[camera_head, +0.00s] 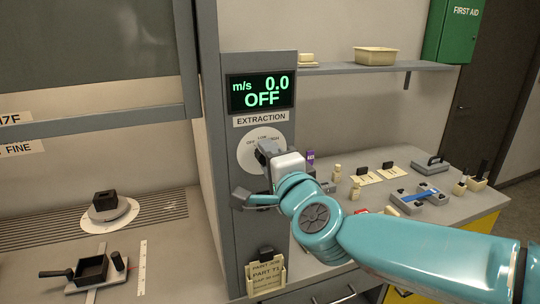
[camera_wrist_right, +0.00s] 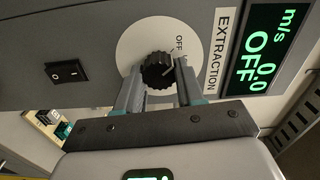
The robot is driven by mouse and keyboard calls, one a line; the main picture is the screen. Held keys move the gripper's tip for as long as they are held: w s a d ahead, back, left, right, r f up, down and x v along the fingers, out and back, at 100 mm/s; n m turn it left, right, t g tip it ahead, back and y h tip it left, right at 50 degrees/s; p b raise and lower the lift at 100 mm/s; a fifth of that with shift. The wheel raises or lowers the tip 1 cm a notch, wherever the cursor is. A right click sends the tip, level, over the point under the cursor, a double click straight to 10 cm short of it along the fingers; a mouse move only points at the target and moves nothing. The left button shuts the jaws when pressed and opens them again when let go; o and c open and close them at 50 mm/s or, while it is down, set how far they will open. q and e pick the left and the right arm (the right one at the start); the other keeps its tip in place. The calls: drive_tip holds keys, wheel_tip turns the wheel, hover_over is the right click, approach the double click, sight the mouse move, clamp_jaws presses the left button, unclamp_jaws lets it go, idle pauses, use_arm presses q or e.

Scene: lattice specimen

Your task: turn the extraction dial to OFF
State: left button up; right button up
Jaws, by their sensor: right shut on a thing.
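The extraction dial has a black ribbed knob (camera_wrist_right: 158,70) on a round white plate (camera_head: 248,148) on the grey column. My right gripper (camera_head: 266,150) is at the dial, and in the right wrist view its two fingers (camera_wrist_right: 156,84) are shut on the knob, one on each side. The OFF mark shows on the plate beside the knob. The knob is hidden behind my gripper in the head view. The display (camera_head: 261,93) above reads 0.0 m/s and OFF. My left gripper is not in view.
A black rocker switch (camera_wrist_right: 66,72) sits on the column near the dial. A card holder (camera_head: 266,274) hangs below. A fume hood bench (camera_head: 60,215) is at left. A side bench (camera_head: 455,212) with bottles and a tray is at right, behind my right arm.

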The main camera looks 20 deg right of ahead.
drive_tip(key=shift+n, duration=0.6)
drive_tip(key=o, duration=1)
drive_tip(key=shift+o, duration=0.2)
drive_tip(key=s, duration=1.6)
drive_tip(key=shift+s+d+p, duration=0.2)
drive_tip(key=shift+d+p, duration=0.1)
drive_tip(key=shift+p, duration=0.05)
